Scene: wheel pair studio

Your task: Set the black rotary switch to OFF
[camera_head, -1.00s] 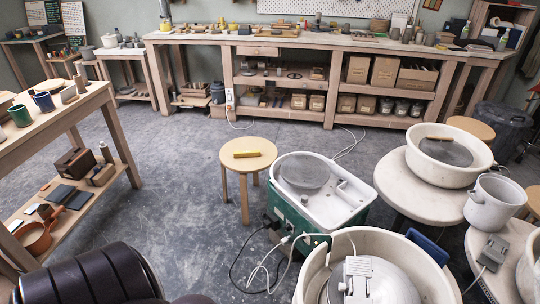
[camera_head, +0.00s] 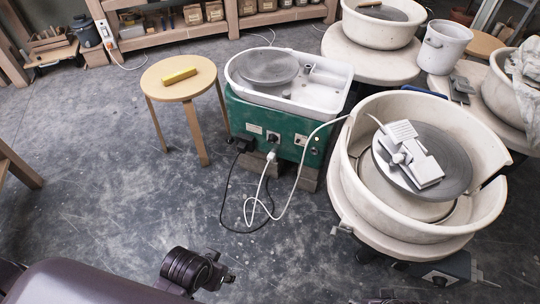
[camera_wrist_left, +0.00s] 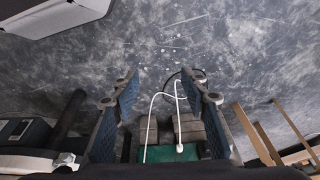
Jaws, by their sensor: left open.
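The green pottery wheel (camera_head: 262,121) has a front panel with a small dark knob or switch (camera_head: 300,139) on a pale plate. A plug with a white cable sits left of it. A grey control box (camera_head: 440,275) under the cream wheel at right carries a round black dial (camera_head: 439,281). Their markings and settings are too small to read. My left gripper (camera_head: 224,276) is low in front of the green wheel, apart from it. In the left wrist view its blue-padded fingers (camera_wrist_left: 166,82) are spread with nothing between them. My right gripper is not identifiable.
White and black cables (camera_head: 266,203) hang and loop on the floor before the green wheel. A round stool (camera_head: 190,83) with a yellow block stands left of it. The cream wheel basin (camera_head: 345,165) stands close at right. Floor at left is clear.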

